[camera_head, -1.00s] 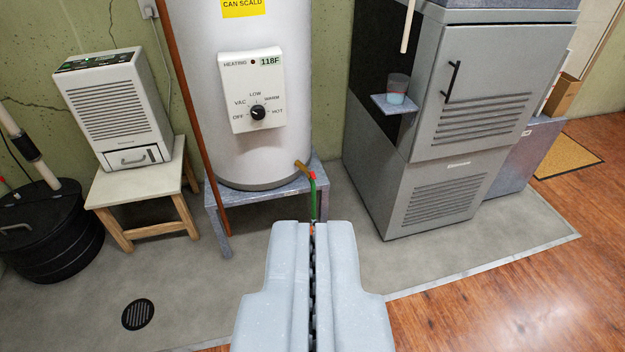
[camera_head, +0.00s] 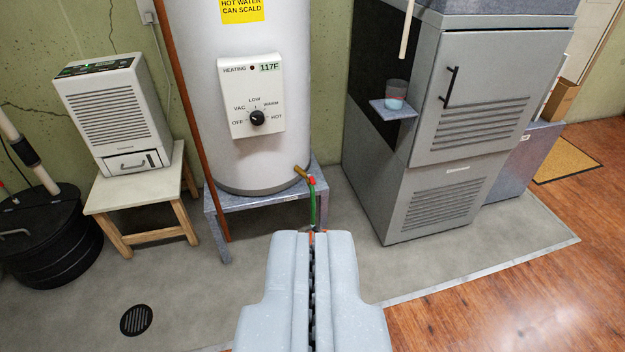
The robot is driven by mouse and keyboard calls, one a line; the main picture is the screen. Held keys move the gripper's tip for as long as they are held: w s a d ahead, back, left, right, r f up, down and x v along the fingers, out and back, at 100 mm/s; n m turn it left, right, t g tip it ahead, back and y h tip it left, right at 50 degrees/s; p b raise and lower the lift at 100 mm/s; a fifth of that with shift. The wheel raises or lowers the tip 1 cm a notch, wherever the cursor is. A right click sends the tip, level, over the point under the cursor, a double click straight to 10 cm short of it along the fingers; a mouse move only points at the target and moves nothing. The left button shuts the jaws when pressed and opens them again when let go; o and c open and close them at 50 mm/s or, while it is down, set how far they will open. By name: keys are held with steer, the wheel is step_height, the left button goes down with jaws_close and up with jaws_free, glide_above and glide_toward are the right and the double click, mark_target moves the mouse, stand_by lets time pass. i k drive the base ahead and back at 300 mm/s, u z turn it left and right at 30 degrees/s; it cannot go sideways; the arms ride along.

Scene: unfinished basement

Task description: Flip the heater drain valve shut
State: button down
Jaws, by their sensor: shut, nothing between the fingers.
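The white water heater (camera_head: 240,90) stands on a grey metal stand (camera_head: 250,182) in the middle of the view. Its control panel (camera_head: 252,97) reads 117F. A brass drain valve (camera_head: 301,171) sticks out low on the heater's right side, with a red part (camera_head: 312,180) at its end. A green hose or handle (camera_head: 314,204) hangs down from it; I cannot tell which. My gripper (camera_head: 311,234) is shut and empty in the lower middle, nearer to me than the valve and below it in the picture. The lower end of the green piece is hidden behind my fingertips.
A grey furnace (camera_head: 450,200) with a small shelf (camera_head: 388,109) holding a cup (camera_head: 396,92) stands to the right. A dehumidifier (camera_head: 118,113) sits on a stool (camera_head: 140,190) at left, beside a black sump lid (camera_head: 50,235). A floor drain (camera_head: 136,320) lies at lower left.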

mark_target(311, 178)
steer(key=u, duration=0.4)
steer(key=i, duration=1.35)
steer(key=z, duration=0.5)
